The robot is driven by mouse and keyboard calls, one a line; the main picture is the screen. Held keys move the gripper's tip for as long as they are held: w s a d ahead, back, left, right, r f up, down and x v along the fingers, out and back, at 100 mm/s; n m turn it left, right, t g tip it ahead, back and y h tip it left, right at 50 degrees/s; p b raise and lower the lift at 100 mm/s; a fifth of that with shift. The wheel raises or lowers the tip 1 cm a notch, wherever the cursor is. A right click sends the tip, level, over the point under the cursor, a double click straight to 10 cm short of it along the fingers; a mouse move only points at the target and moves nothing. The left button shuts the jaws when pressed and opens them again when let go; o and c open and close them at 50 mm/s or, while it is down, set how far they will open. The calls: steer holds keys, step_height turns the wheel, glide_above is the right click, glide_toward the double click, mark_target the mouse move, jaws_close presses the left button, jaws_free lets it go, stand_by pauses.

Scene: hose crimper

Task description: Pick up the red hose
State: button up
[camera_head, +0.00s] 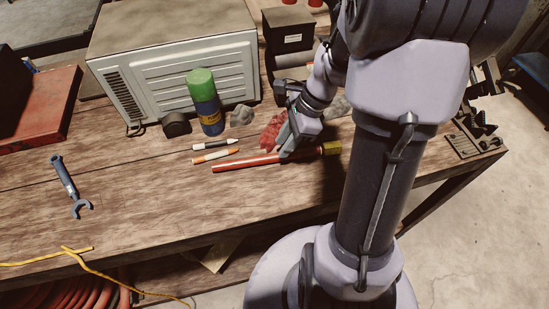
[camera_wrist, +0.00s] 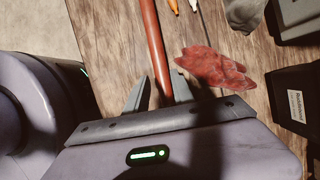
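The red hose (camera_head: 243,162) lies on the wooden workbench with a brass-coloured end fitting (camera_head: 331,147) at its right end. My gripper (camera_head: 286,153) is over the hose, right of its middle, and hides part of it. In the wrist view, the hose (camera_wrist: 152,35) runs down between the two fingers of my gripper (camera_wrist: 160,77). The fingers are apart, one on each side of the hose, with a visible gap on both sides. The lower stretch of the hose is hidden behind the gripper body. I cannot tell whether a finger touches the bench.
A crumpled red rag (camera_head: 271,131) lies close beside the gripper. Two markers (camera_head: 215,155) lie near the hose. A green-capped can (camera_head: 205,105) and a grey machine (camera_head: 175,65) stand behind. A wrench (camera_head: 69,187) lies left; the front left bench is mostly clear.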

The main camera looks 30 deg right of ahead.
steer(key=b+x, duration=0.2)
steer(key=x, duration=0.3)
steer(key=shift+d, duration=0.15)
jaws_close()
steer(key=shift+r, duration=0.1)
step_height(320, 180, up, 4)
steer(key=shift+d+p, duration=0.1)
steer(key=shift+p, duration=1.05)
steer(key=s+d+p, duration=0.1)
steer(key=s+d, duration=0.2)
steer(key=s, duration=0.1)
steer(key=s+d, duration=0.3)
steer(key=s+d+r+p, duration=0.1)
steer(key=s+d, duration=0.2)
steer(key=s, duration=0.1)
steer(key=shift+s+d+p, duration=0.3)
steer(key=shift+d+p, duration=0.05)
steer(key=shift+s+d, duration=0.2)
steer(key=shift+s, duration=0.05)
